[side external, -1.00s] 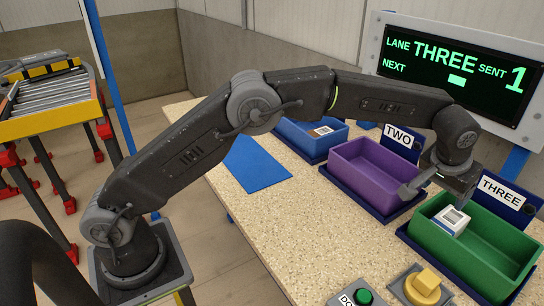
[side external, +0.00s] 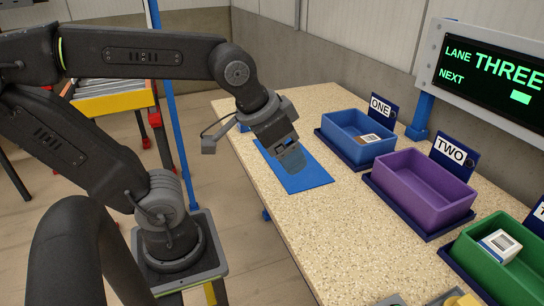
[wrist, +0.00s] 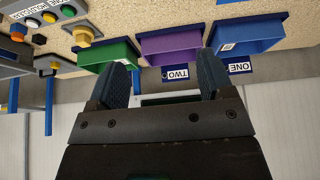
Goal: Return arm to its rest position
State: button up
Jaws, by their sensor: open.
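My gripper (side external: 290,158) is open and empty in the side external view, above the blue mat (side external: 305,174) near the table's left edge. Its two dark fingers stand apart in the wrist view (wrist: 165,84), with nothing between them. A white box with a label (side external: 500,245) lies in the green bin (side external: 470,253) at lane three, clear of my gripper. The green bin also shows in the wrist view (wrist: 107,52).
The purple bin (side external: 425,205) at lane two is empty. The blue bin (side external: 352,125) at lane one holds a labelled box (side external: 370,139). A lane display (side external: 485,65) stands behind the bins. A roller conveyor (side external: 110,100) is at the back left. The table middle (side external: 310,225) is clear.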

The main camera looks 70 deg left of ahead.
jog(key=shift+s+a+f, duration=0.15)
jog(key=shift+s+f, duration=0.65)
jog(key=shift+s, duration=0.3)
dwell(1.6)
